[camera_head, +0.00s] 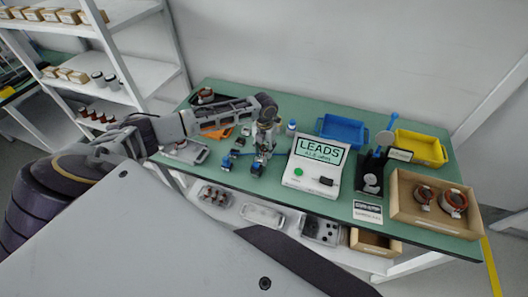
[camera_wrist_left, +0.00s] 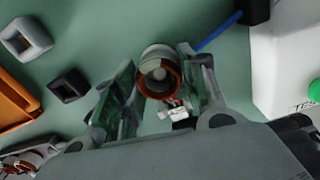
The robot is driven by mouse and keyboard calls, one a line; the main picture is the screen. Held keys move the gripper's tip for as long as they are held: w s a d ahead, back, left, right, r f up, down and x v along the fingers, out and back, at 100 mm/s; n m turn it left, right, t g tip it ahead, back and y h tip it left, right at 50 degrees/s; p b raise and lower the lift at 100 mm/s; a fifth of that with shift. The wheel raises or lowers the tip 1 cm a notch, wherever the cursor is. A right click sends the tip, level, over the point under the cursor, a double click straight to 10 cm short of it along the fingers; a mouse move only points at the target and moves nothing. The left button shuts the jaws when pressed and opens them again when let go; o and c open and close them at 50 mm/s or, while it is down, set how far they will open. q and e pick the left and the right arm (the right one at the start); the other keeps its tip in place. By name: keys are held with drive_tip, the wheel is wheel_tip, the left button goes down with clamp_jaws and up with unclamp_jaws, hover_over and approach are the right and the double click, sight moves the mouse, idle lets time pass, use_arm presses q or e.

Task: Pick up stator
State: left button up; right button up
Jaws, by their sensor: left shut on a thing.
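The stator (camera_wrist_left: 158,73), a grey ring with copper-coloured winding inside, is between the two fingers of my left gripper (camera_wrist_left: 159,85) in the left wrist view. The gripper is shut on it. In the head view my left gripper (camera_head: 262,150) points down at the green table, left of the white tester with the LEADS screen (camera_head: 319,160). The stator is mostly hidden by the gripper there, and I cannot tell whether it touches the table. My right gripper is not in view.
A blue bin (camera_head: 343,130) and a yellow bin (camera_head: 420,147) stand at the back. The cardboard box (camera_head: 472,221) is at the right end. A black stand (camera_head: 369,179) is beside the tester. Small blue-and-black parts (camera_head: 228,161) lie left of the gripper.

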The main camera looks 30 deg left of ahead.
use_arm(q)
drive_tip(key=shift+r, duration=0.15)
wheel_tip(320, 180, up, 10)
drive_tip(key=shift+b, duration=0.45)
idle(0.8)
